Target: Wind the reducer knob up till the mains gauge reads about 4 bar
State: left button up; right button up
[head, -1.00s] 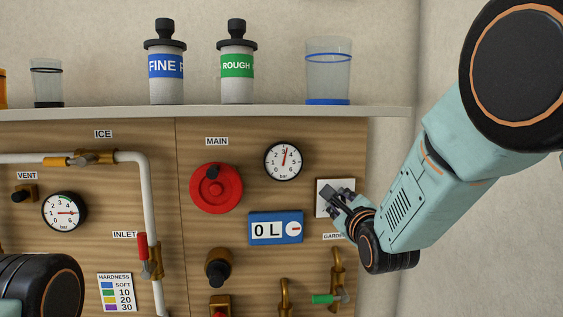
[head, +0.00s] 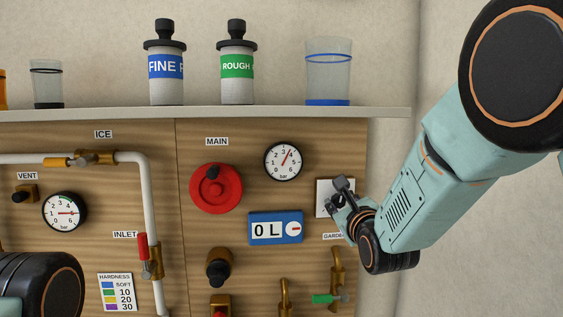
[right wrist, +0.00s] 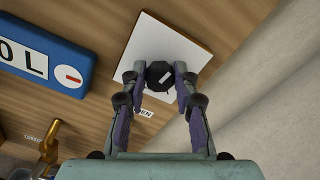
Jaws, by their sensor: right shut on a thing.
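The reducer knob (right wrist: 160,75) is a dark faceted knob with a pale mark, on a square white plate (right wrist: 185,45). The plate also shows in the head view (head: 322,198), partly hidden by my right gripper (head: 342,196). In the right wrist view my right gripper (right wrist: 159,78) has its two fingers shut on the knob from both sides. The mains gauge (head: 283,161) is a white dial marked in bar. Its red needle leans right of the top, between 3 and 4. My left gripper is out of the head view; only part of my left arm shows.
A red handwheel (head: 216,189) sits left of the gauge. A blue counter (head: 275,228) sits below it and near my right gripper. A green-handled tap (head: 325,299) is under the gripper. The shelf (head: 220,113) above carries bottles and a glass.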

jog(key=shift+d+r, duration=0.1)
jog(key=shift+r, duration=0.35)
jog(key=shift+m, duration=0.9)
jog(key=o, duration=0.6)
jog(key=shift+c, duration=0.2)
jog(key=shift+o, duration=1.2)
jog(key=shift+d+f, duration=0.1)
jog(key=shift+d, duration=0.05)
jog(key=shift+s+f, duration=0.1)
jog(key=shift+s, duration=0.05)
jog(key=shift+f, duration=0.1)
